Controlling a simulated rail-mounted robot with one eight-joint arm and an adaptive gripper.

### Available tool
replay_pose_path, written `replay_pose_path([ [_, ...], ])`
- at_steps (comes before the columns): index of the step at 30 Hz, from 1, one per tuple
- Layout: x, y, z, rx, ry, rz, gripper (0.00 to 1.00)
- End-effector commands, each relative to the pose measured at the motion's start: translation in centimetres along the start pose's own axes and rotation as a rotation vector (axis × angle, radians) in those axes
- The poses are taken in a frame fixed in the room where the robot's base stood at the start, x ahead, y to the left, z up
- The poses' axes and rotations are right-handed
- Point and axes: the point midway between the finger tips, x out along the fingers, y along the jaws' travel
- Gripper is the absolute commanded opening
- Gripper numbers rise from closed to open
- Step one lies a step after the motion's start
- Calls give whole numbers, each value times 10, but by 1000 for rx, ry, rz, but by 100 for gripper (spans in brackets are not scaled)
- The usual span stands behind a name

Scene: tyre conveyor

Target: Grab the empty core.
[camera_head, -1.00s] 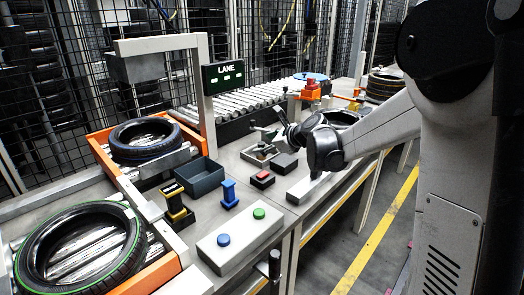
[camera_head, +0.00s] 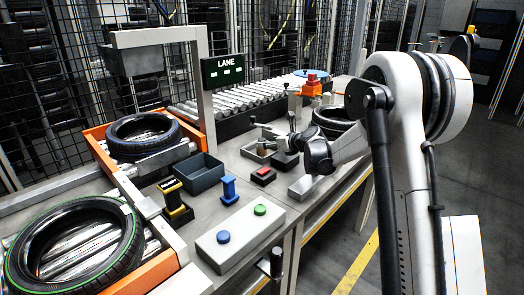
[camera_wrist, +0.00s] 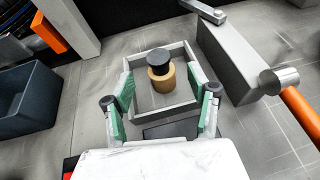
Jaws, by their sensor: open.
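In the wrist view a short tan core (camera_wrist: 161,80) with a dark round top (camera_wrist: 158,58) stands upright inside a square grey open tray (camera_wrist: 180,108). My gripper (camera_wrist: 162,88) is open, with green-padded fingers at the left and right of the core. Both pads look apart from the core; the height of the fingertips above the tray is hard to tell. In the head view my gripper (camera_head: 277,138) is over the small tray (camera_head: 250,153) on the bench, and the core is hard to make out there.
In the wrist view a grey block (camera_wrist: 240,60) and an orange-handled tool (camera_wrist: 298,108) lie right of the tray.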

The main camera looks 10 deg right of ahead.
Motion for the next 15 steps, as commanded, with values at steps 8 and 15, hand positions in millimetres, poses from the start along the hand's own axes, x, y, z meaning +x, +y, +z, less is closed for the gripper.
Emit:
replay_pose_path([
  [8,15,0,-1,-1,0,0,54],
  [15,47,1,-3,-2,0,0,54],
])
